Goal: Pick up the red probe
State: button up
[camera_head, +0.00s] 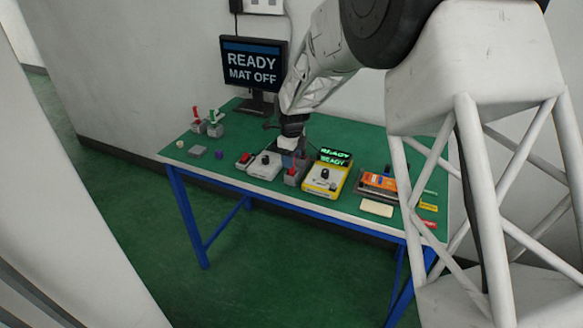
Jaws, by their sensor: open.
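My gripper (292,145) hangs at the end of my arm over the middle of the table, with its jaws open. Directly below it is a small grey block (291,181) with a red part (292,171) and a blue part at its top; the red part may be the red probe, but it is small and partly hidden by my gripper. I cannot tell whether the jaws touch it. Another upright red piece (196,112) stands in a grey block at the table's left, beside a green one (212,117).
A white meter (264,166) and a yellow meter (324,181) with a "READY" display flank the grey block. A small red-topped box (244,160) sits left. A monitor (252,66) reads "READY MAT OFF". A tray (374,186) lies right.

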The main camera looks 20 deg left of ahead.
jog(key=shift+f, duration=1.4)
grip_shut()
jog(key=shift+r, duration=0.1)
jog(key=shift+r, duration=0.9)
jog(key=shift+s+d+r, duration=0.15)
jog(key=shift+s+r, duration=0.1)
jog(key=shift+r, duration=0.55)
jog(key=s+d+r, duration=0.1)
jog(key=s+d, duration=0.8)
jog(key=s, duration=0.3)
jog(key=shift+s+r, duration=0.15)
jog(key=shift+s, duration=0.05)
jog(key=shift+d, duration=0.1)
